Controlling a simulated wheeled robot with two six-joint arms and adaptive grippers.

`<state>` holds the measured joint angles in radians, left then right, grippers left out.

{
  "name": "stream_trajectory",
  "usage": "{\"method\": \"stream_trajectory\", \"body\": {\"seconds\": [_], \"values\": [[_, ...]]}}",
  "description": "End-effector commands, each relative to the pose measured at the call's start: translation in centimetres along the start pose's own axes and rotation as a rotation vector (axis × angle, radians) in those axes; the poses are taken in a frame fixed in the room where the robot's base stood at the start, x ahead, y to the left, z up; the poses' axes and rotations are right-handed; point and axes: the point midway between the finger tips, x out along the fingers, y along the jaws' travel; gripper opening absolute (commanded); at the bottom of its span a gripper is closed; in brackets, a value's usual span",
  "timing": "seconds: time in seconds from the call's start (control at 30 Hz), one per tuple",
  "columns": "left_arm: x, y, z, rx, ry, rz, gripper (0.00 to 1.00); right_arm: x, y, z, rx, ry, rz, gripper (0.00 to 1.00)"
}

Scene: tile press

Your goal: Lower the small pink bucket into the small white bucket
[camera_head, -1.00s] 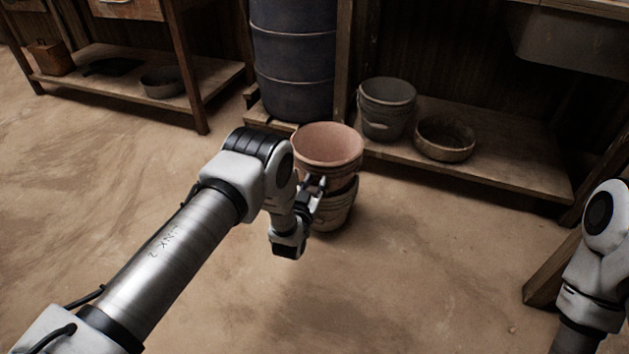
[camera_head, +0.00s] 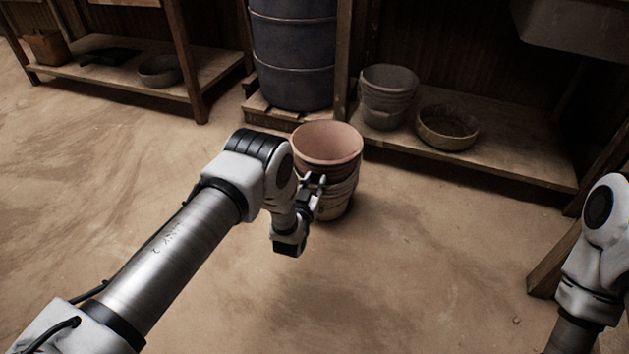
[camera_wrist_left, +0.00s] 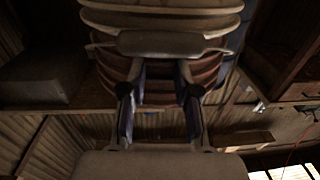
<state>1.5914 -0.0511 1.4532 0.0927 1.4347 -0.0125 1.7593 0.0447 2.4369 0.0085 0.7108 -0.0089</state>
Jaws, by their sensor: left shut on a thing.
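The small pink bucket (camera_head: 328,142) is upright, its open rim facing up. My left gripper (camera_head: 316,190) is shut on its near side; the exact grip point is partly hidden by the wrist. The small white bucket (camera_head: 338,207) stands on the floor directly beneath, and the pink bucket's lower part sits inside it. The white bucket's rim is partly hidden by the gripper. In the left wrist view, the fingers (camera_wrist_left: 158,100) are against the reddish ribbed pink bucket (camera_wrist_left: 160,86), with the pale ribbed white bucket (camera_wrist_left: 165,18) at the top of the picture. My right gripper is out of view.
A dark blue barrel (camera_head: 292,60) stands behind the buckets. A low wooden shelf (camera_head: 500,163) at the right holds a grey bucket (camera_head: 386,98) and a shallow round bowl (camera_head: 447,128). Another wooden rack (camera_head: 120,72) is at the left. The floor in front is clear.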

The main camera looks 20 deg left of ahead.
Motion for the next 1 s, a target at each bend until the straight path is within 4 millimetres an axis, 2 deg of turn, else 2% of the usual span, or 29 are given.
{"method": "stream_trajectory", "body": {"seconds": [0.47, 0.73, 0.77, 0.83, 1.0], "values": [[0.0, 0.0, 1.8, 0.0, 0.002, 0.0, 0.0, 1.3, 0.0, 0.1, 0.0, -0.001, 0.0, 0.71], [0.0, 0.0, 1.9, 0.0, 0.002, 0.0, 0.0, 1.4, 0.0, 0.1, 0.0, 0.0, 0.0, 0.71], [0.0, 0.0, 1.9, 0.0, 0.002, 0.0, 0.34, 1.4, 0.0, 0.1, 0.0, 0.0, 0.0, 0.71], [0.0, 0.0, 1.9, 0.0, 0.002, 0.0, 0.59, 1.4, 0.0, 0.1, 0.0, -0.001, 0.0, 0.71], [0.0, 0.0, 1.9, 0.0, 0.001, 0.0, 0.6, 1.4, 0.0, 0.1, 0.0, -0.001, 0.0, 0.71]]}}
